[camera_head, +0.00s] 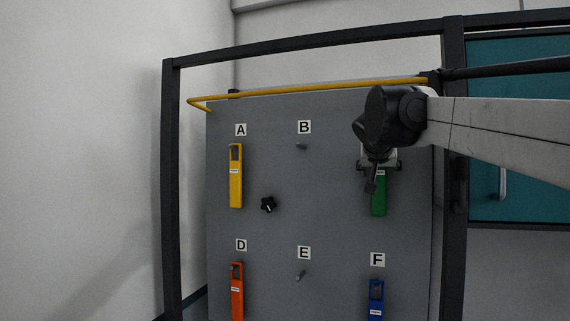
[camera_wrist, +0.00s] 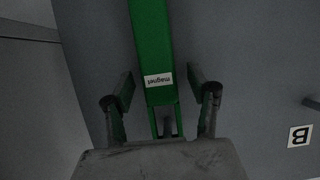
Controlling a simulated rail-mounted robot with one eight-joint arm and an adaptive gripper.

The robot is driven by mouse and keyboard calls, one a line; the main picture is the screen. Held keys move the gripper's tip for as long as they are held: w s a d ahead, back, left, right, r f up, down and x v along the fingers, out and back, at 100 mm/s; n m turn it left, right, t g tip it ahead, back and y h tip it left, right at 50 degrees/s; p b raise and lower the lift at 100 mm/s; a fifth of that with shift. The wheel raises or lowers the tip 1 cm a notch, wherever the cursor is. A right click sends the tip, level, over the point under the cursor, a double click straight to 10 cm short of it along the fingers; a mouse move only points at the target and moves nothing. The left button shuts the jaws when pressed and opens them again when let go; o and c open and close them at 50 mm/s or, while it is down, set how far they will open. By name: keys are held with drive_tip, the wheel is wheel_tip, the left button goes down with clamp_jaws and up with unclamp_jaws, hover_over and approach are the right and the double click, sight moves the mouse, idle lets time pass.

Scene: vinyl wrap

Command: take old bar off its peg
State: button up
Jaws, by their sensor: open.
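A green bar (camera_head: 379,200) hangs on the panel at upper right, partly hidden behind my gripper (camera_head: 379,175). In the wrist view the green bar (camera_wrist: 150,35) runs between the two fingers of my gripper (camera_wrist: 159,76), which stand apart on either side of it. The bar carries a white label (camera_wrist: 158,80) reading "magnet", upside down in that view. A peg (camera_wrist: 167,126) shows in the slot at the bar's end. I cannot tell whether either finger touches the bar. No bar is marked as old.
A yellow bar (camera_head: 236,185) hangs under A, an orange bar (camera_head: 237,295) under D and a blue bar (camera_head: 376,300) under F. Pegs B (camera_head: 301,146) and E (camera_head: 301,276) are bare. A black knob (camera_head: 268,204), yellow rail (camera_head: 300,91) and dark frame post (camera_head: 171,190) stand nearby.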

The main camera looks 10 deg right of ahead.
drive_tip(key=shift+w+d+f, duration=0.1)
drive_tip(key=shift+w+d, duration=0.05)
drive_tip(key=shift+w, duration=0.05)
clamp_jaws()
idle(0.3)
drive_tip(key=shift+r+p, duration=0.65)
drive_tip(key=shift+r, duration=0.2)
